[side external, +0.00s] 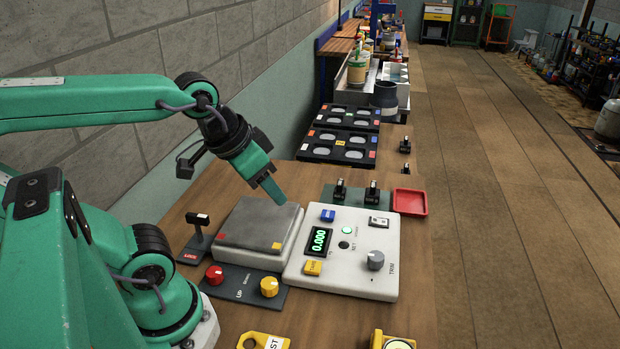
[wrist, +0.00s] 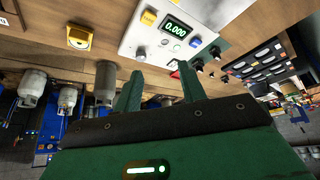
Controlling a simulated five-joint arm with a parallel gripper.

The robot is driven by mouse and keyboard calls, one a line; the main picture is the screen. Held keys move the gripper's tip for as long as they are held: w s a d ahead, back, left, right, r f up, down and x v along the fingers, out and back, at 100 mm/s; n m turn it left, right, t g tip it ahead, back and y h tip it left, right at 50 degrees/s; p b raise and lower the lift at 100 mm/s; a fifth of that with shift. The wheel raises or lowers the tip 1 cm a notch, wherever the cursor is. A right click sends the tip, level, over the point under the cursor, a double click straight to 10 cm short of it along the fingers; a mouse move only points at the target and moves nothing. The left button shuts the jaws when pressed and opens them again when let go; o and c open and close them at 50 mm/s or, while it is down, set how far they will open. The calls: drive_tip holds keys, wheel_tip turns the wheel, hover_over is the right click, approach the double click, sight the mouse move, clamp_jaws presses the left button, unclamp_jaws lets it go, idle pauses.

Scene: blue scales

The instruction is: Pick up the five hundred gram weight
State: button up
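My gripper (side external: 274,194) points down above the back of the scale's grey square plate (side external: 262,222). In the wrist view its two green fingers (wrist: 159,68) stand apart with nothing held between them. I cannot pick out a five hundred gram weight for certain in either view. The scale's white panel (side external: 374,218) has a green display (side external: 320,241) that reads 0.000. It also shows in the wrist view (wrist: 152,46). A yellow holder (side external: 378,340) with a round face is cut off at the front edge of the side view; a yellow item also shows in the wrist view (wrist: 80,37).
A lever (side external: 198,222) stands left of the plate, with red and yellow knobs in front. Behind the scale are black trays (side external: 338,146) with grey ovals, black-handled parts on a green base (side external: 328,196), and a red dish (side external: 410,202). The wooden bench's right edge drops to the floor.

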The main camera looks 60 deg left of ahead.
drive_tip(key=o, duration=0.4)
drive_tip(key=shift+o, duration=0.2)
drive_tip(key=w+a+r+n+g, duration=0.2)
drive_tip(key=w+r, duration=0.2)
drive_tip(key=w, duration=0.8)
drive_tip(key=n+g, duration=0.4)
drive_tip(key=n, duration=0.3)
hover_over(374, 183)
drive_tip(key=f, duration=1.9)
drive_tip(key=shift+s+d+f, duration=0.1)
drive_tip(key=shift+d+f, duration=0.1)
drive_tip(key=shift+a+f, duration=0.1)
drive_tip(key=shift+f, duration=0.15)
